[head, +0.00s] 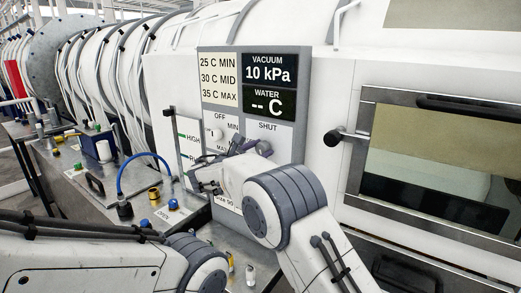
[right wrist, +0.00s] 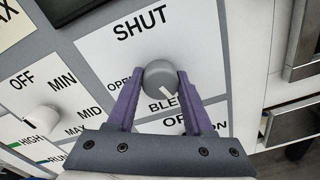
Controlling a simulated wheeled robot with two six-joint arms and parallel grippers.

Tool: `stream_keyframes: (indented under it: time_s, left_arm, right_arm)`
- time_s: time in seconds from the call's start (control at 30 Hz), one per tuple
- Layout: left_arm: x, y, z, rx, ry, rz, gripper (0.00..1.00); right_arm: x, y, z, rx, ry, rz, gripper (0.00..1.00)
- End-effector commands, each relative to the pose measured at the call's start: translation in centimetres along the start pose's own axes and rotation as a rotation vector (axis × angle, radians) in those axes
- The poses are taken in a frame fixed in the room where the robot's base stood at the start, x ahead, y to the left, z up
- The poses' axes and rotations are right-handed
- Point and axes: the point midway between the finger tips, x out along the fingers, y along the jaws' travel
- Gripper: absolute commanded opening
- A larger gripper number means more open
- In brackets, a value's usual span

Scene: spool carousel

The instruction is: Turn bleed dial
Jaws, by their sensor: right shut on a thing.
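The bleed dial (right wrist: 158,75) is a round grey knob with a white pointer mark, on a white plate in the right wrist view. SHUT is printed above it, and partly covered OPEN and BLEED lettering lies beside and below it. The pointer mark is on the lower right part of the knob's face. My right gripper (right wrist: 160,82) has its two purple fingers shut on the dial, one on each side. In the head view my right gripper (head: 250,149) is at the panel below SHUT, and the dial is mostly hidden. My left gripper is out of view; only my left arm shows.
A white knob (right wrist: 42,120) with OFF, MIN, MID and MAX marks sits left of the dial. The display (head: 269,70) above reads vacuum 10 kPa and water "-- C". A black-knobbed lever (head: 334,138) and a windowed door (head: 430,165) are at right. A cluttered metal bench (head: 75,185) is at left.

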Motion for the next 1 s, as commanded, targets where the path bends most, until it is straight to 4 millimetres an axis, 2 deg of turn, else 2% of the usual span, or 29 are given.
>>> stream_keyframes:
  time_s: [0.07, 0.1, 0.17, 0.2, 0.57, 0.67, 1.0]
  left_arm:
    - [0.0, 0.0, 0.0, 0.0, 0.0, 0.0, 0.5]
    - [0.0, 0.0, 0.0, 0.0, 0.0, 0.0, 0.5]
    - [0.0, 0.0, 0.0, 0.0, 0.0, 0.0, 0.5]
    - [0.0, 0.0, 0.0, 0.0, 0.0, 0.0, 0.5]
    - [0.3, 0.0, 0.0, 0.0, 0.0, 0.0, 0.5]
    - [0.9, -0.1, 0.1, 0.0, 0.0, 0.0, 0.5]
    - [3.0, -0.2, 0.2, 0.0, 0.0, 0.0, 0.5]
  right_arm:
    - [-0.1, -0.1, -0.3, -0.003, 0.003, -0.002, 0.0]
    - [-0.1, -0.1, -0.3, -0.003, 0.004, -0.002, 0.56]
    - [-0.1, -0.1, -0.3, -0.002, 0.003, -0.002, 0.78]
    - [-0.1, -0.1, -0.2, -0.002, 0.003, -0.002, 0.82]
    - [-0.5, 0.0, -0.2, 0.001, 0.002, 0.0, 0.82]
    - [-1.8, 0.0, -0.3, 0.001, 0.002, 0.002, 0.82]
    - [-8.3, -0.1, -0.4, 0.001, 0.004, 0.002, 0.82]
